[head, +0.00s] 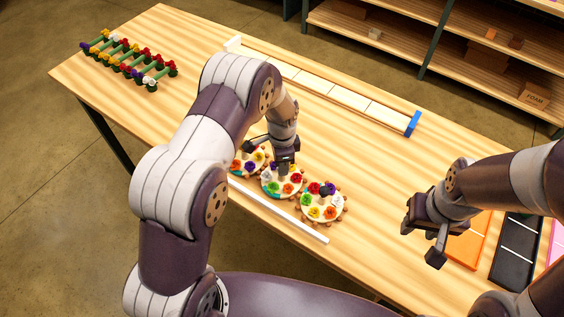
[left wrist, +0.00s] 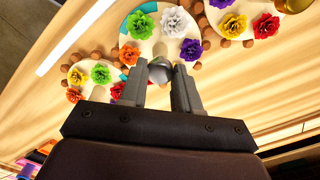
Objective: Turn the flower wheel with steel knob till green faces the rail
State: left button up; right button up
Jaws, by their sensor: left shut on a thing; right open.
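My left gripper (head: 285,166) reaches down over the middle flower wheel (head: 268,189). Its fingers are shut on the steel knob (left wrist: 160,69), which shows between the fingertips in the left wrist view. Around the knob are a green flower (left wrist: 142,23), an orange flower (left wrist: 130,56), a white flower (left wrist: 174,20) and a purple flower (left wrist: 190,49). In the head view the green flower (head: 275,194) is on the side towards the white rail (head: 279,210). My gripper hides part of this wheel. My right gripper (head: 421,238) is open and empty, above the table's right part.
A left flower wheel (head: 236,170) and a right flower wheel (head: 324,216) stand close beside the middle one. A flower rack (head: 128,62) is at the far left. A long white strip (head: 345,96) lies at the back. An orange mat (head: 468,246) and a black mat (head: 516,250) lie at right.

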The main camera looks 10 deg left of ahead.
pick_arm(q)
jog(key=shift+w+r, duration=0.15)
jog(key=o, duration=1.1)
jog(key=shift+c, duration=0.2)
notch_tip(320, 180, up, 13)
jog(key=b, duration=0.3)
jog(key=shift+f, duration=0.2)
